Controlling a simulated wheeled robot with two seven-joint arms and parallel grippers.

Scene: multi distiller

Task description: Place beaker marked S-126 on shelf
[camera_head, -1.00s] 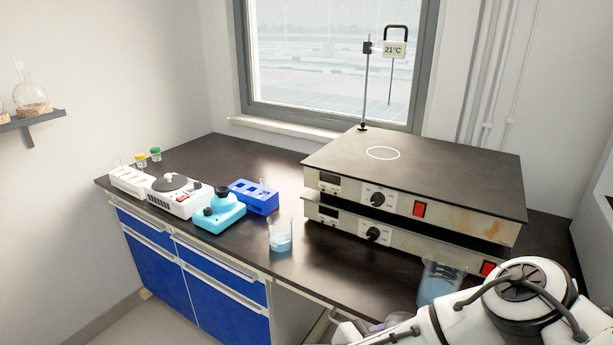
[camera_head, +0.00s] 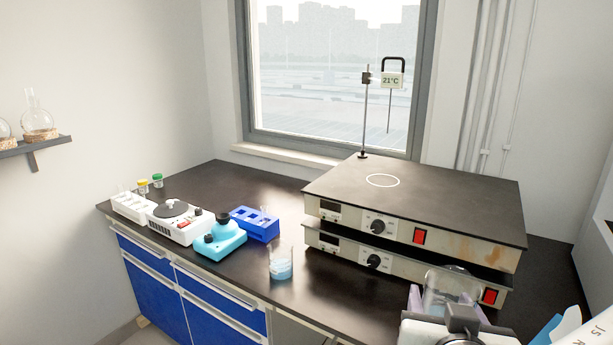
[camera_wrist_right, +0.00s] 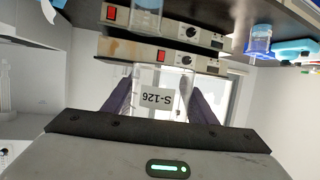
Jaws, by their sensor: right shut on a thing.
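The beaker marked S-126 (camera_head: 452,292) is clear glass and is held at the lower right of the head view, in front of the stacked hotplates. Its white label (camera_wrist_right: 157,99) reads upside down in the right wrist view. My right gripper (camera_head: 446,302) is shut on it, with a purple finger on each side; the gripper also shows in the wrist view (camera_wrist_right: 163,104). The wall shelf (camera_head: 38,147) at the far left of the head view bears round flasks on cork rings (camera_head: 39,132). My left gripper is not in view.
A beaker of blue liquid (camera_head: 281,266) stands on the dark bench. A blue rack (camera_head: 256,224), a turquoise device (camera_head: 221,240) and a white device (camera_head: 176,224) stand to its left. Two stacked hotplates (camera_head: 415,205) fill the right.

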